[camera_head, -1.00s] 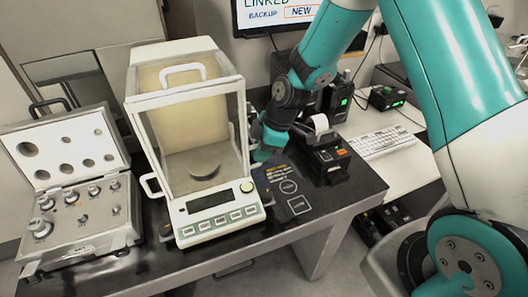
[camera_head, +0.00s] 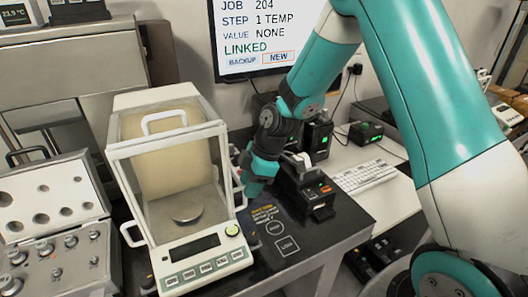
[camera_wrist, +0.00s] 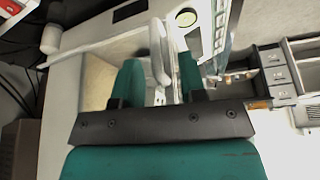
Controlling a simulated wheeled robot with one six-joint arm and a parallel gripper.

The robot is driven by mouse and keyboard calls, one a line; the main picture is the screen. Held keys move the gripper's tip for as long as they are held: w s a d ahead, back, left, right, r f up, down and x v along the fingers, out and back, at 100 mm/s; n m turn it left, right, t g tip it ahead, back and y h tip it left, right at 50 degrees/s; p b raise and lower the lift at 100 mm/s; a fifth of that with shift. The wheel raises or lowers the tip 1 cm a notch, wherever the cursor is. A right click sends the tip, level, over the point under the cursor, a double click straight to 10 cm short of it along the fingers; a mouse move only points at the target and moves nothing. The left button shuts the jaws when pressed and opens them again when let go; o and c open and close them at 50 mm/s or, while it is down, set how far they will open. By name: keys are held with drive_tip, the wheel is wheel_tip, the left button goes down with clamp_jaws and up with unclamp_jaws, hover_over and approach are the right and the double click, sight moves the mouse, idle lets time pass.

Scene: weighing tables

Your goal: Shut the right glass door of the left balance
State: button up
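The left balance (camera_head: 206,275) stands on the dark table in the head view, with a glass draft shield, a round pan (camera_head: 187,212) inside and a white top handle (camera_head: 163,122). Its right door's white handle (camera_head: 239,190) shows beside my gripper (camera_head: 248,187), which is at the balance's right side. In the wrist view the handle (camera_wrist: 158,52) lies between the two teal fingers of my gripper (camera_wrist: 160,80). The fingers are apart, with a gap visible beside the handle. The clear glass makes it hard to tell how far the right door stands open.
A weight case (camera_head: 50,215) stands left of the balance. A small printer (camera_head: 308,190) stands on the table to the right of my gripper. A keyboard (camera_head: 368,175) lies on the white desk behind, and a monitor (camera_head: 262,45) is at the back.

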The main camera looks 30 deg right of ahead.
drive_tip(key=b+v, duration=0.1)
drive_tip(key=v, duration=1.2)
drive_tip(key=shift+r, duration=0.3)
drive_tip(key=shift+d, duration=0.1)
drive_tip(key=s+a+r+m, duration=0.1)
drive_tip(key=s+a+m, duration=0.2)
drive_tip(key=s, duration=0.4)
drive_tip(key=s+a+r+m, duration=0.1)
drive_tip(key=s+a+m, duration=0.2)
drive_tip(key=s, duration=0.5)
drive_tip(key=s+a+r+m+g, duration=0.1)
drive_tip(key=s+a+m, duration=0.1)
drive_tip(key=s+a, duration=0.3)
drive_tip(key=s, duration=0.3)
drive_tip(key=shift+r+m, duration=0.4)
